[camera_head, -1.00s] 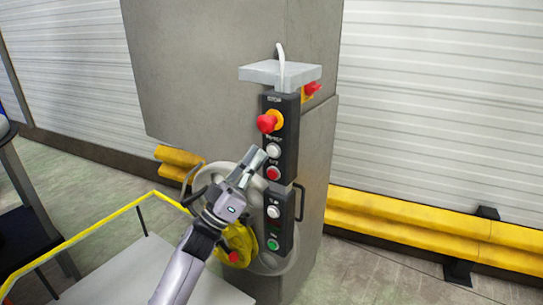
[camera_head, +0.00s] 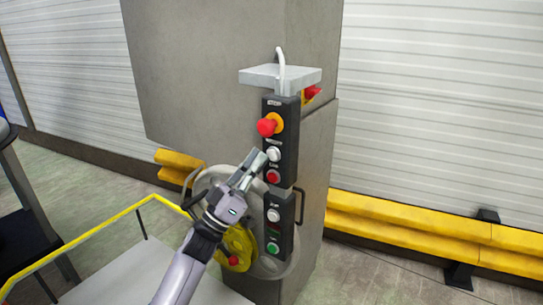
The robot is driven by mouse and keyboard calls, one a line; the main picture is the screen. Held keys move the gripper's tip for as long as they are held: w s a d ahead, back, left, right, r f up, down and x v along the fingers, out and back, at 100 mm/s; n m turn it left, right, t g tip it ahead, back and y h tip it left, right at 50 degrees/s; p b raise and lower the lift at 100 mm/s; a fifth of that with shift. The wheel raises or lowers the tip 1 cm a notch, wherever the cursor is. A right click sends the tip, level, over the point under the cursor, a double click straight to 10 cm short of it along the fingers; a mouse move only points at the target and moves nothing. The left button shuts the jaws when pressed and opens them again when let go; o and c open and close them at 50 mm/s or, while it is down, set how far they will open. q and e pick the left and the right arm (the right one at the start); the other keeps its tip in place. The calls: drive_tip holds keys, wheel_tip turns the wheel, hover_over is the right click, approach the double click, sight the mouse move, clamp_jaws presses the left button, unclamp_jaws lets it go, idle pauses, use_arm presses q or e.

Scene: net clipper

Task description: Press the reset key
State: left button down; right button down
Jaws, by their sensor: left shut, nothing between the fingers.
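A black control box (camera_head: 283,135) is mounted on the edge of the grey cabinet. It has a red mushroom stop button (camera_head: 267,127) at the top, a white key (camera_head: 274,154) below it and a red key (camera_head: 273,176) under that. The key labels are too blurred to read, so I cannot tell which one is the reset key. My left gripper (camera_head: 260,163) is shut and empty, with its fingertips just left of the white key. I cannot tell whether they touch it. My right gripper is not in view.
A lower black box (camera_head: 281,225) carries a white key and a green key. A grey handwheel (camera_head: 215,178) stands behind my left gripper. A grey plate (camera_head: 262,75) juts out above. A yellow railing (camera_head: 95,236) runs at the lower left.

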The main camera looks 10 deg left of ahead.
use_arm(q)
drive_tip(key=shift+w, duration=0.15)
idle(0.4)
drive_tip(key=shift+w+d, duration=0.15)
drive_tip(key=shift+w, duration=0.15)
drive_tip(key=shift+w+d, duration=0.1)
drive_tip(key=shift+w, duration=0.25)
idle(0.7)
drive_tip(key=shift+s, duration=0.1)
drive_tip(key=shift+s+a+p, duration=0.25)
drive_tip(key=shift+s+p, duration=0.05)
drive_tip(key=shift+s, duration=0.4)
drive_tip(key=s, duration=0.1)
drive_tip(key=s+a+p, duration=0.1)
drive_tip(key=s, duration=0.1)
drive_tip(key=s+p, duration=0.1)
drive_tip(key=shift+s+a, duration=0.35)
